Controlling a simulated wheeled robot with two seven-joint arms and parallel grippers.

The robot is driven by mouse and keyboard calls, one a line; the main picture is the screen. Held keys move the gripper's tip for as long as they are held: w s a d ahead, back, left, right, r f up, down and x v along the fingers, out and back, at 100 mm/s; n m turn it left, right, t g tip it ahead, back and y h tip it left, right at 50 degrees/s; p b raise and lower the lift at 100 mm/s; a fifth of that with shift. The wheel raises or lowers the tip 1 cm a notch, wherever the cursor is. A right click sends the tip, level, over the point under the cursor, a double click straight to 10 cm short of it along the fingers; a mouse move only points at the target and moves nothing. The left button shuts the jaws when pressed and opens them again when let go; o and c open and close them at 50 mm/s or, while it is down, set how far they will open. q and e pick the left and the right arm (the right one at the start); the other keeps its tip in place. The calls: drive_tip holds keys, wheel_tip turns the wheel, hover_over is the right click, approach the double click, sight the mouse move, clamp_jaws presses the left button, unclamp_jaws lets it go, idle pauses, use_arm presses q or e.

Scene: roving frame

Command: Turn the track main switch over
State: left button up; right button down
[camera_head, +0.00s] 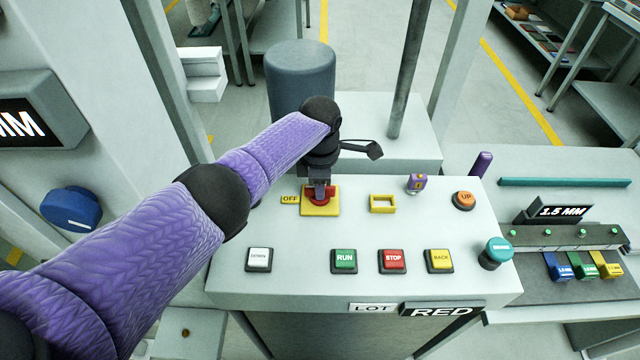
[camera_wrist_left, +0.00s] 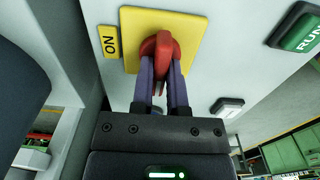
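The track main switch is a red lever (camera_head: 322,200) on a yellow plate (camera_head: 308,210), on the grey sloped console. An OFF label (camera_head: 290,199) is at the plate's left in the head view; an ON label (camera_wrist_left: 110,41) is by the plate in the left wrist view. My left gripper (camera_head: 320,188) reaches down over the switch. In the left wrist view its fingers (camera_wrist_left: 162,82) close on both sides of the red lever (camera_wrist_left: 160,50). My right gripper is out of view.
White DOWN (camera_head: 259,258), green RUN (camera_head: 344,258), red STOP (camera_head: 393,258) and yellow BACK (camera_head: 439,258) buttons line the console's front.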

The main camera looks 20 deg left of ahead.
use_arm(q)
clamp_jaws()
drive_tip(key=m+p, duration=0.1)
drive_tip(key=m, duration=0.2)
drive_tip(key=m+p, duration=0.1)
drive_tip(key=m, duration=0.3)
drive_tip(key=shift+m, duration=0.3)
drive_tip(key=m, duration=1)
drive_tip(key=shift+p, duration=0.3)
drive_tip(key=shift+m, duration=0.3)
